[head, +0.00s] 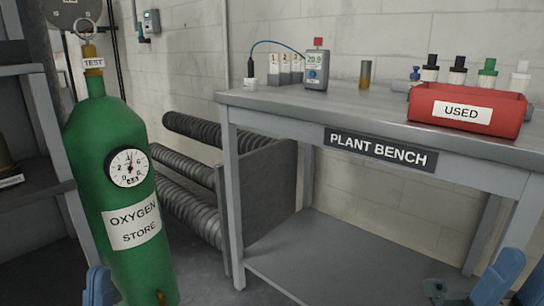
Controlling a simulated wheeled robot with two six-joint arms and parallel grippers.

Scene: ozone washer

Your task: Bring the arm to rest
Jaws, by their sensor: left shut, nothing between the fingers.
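My left gripper (98,287) shows only in part, as a blue piece at the bottom edge, in front of the green oxygen cylinder. It is shut with nothing held; its fingertips are hard to make out. Blue and dark parts of my right arm show at the bottom right corner, below the bench.
A green oxygen store cylinder (92,185) with a gauge stands at left beside a dark shelf (30,150). The plant bench (290,103) carries a meter (317,70), small bottles and a red "USED" tray (425,108) with several capped bottles. Ribbed pipes (190,175) lie behind.

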